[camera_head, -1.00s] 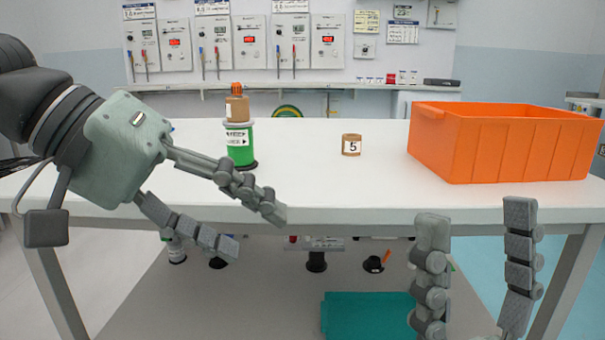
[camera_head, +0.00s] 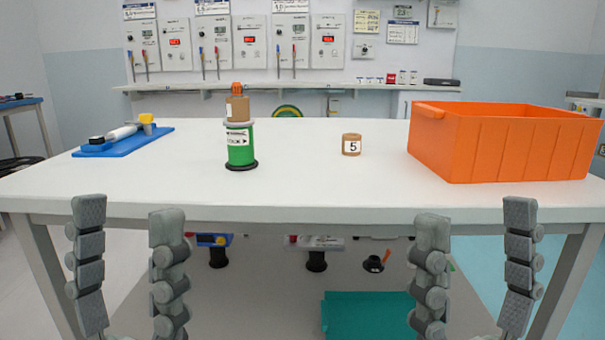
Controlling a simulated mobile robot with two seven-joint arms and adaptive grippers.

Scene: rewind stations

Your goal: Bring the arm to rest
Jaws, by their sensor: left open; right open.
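My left gripper (camera_head: 130,220) is low at the left, in front of the table's front edge, with its fingers pointing up, apart and empty. My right gripper (camera_head: 476,215) stands the same way at the right, also open and empty. On the white table (camera_head: 310,190), a green spool (camera_head: 240,146) with a black base stands upright left of the middle. A brown piece with an orange top (camera_head: 237,105) sits on the spool. A small brown cylinder marked 5 (camera_head: 351,145) stands apart to its right. Neither gripper touches any of these.
An orange bin (camera_head: 510,143) stands at the table's right. A blue board (camera_head: 125,142) with a white cylinder and a yellow part lies at the left. The front middle of the table is clear.

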